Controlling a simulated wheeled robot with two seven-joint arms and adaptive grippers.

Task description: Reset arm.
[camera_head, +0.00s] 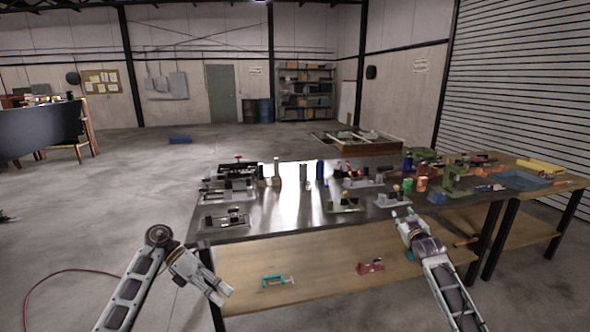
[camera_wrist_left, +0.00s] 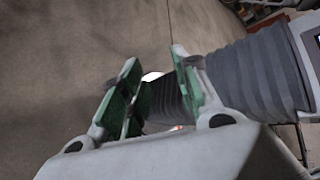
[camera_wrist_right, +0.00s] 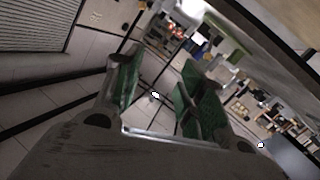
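My left gripper (camera_head: 223,294) hangs low in front of the table's near left corner in the head view, pointing down and right. In the left wrist view its green-padded fingers (camera_wrist_left: 153,72) stand apart with nothing between them; a ribbed dark part of my own arm lies just behind. My right gripper (camera_head: 402,217) is at the near edge of the dark tabletop (camera_head: 270,222), toward the table's right end. In the right wrist view its green-padded fingers (camera_wrist_right: 160,70) are apart and empty. Whether its tips touch the tabletop cannot be told.
Several grey fixtures, such as one at the front left (camera_head: 226,219), stand on the tabletop. A green press (camera_head: 455,178) and a yellow block (camera_head: 540,167) are at right. A lower wooden shelf (camera_head: 330,262) holds a teal clamp (camera_head: 278,280). The floor at left is open.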

